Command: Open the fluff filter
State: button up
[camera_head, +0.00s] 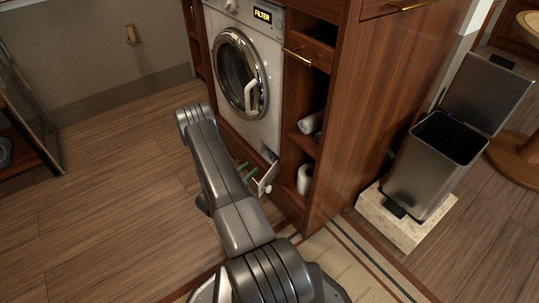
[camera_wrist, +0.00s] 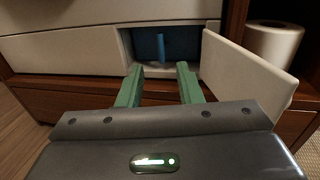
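The white washing machine (camera_head: 273,65) stands in the wooden cabinet, its display reading FILTER. At its lower right, the small white filter flap (camera_wrist: 245,70) is swung open to the right; it also shows in the head view (camera_head: 268,178). Inside the opening in the wrist view is the blue fluff filter (camera_wrist: 150,46) with an upright grip (camera_wrist: 161,47). My gripper (camera_wrist: 158,72) has green fingers, spread apart and empty, in front of and slightly below the filter. In the head view, my gripper (camera_head: 246,173) is low by the flap, partly hidden by my arm.
A white roll (camera_wrist: 272,42) stands in the cabinet shelf just right of the flap. A rolled towel (camera_head: 312,122) lies on the shelf above. An open metal bin (camera_head: 432,165) stands on a stone slab at the right. Wooden floor at the left is clear.

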jog(key=b+x, duration=0.3)
jog(key=x, duration=0.8)
jog(key=shift+w+d, duration=0.2)
grip_shut()
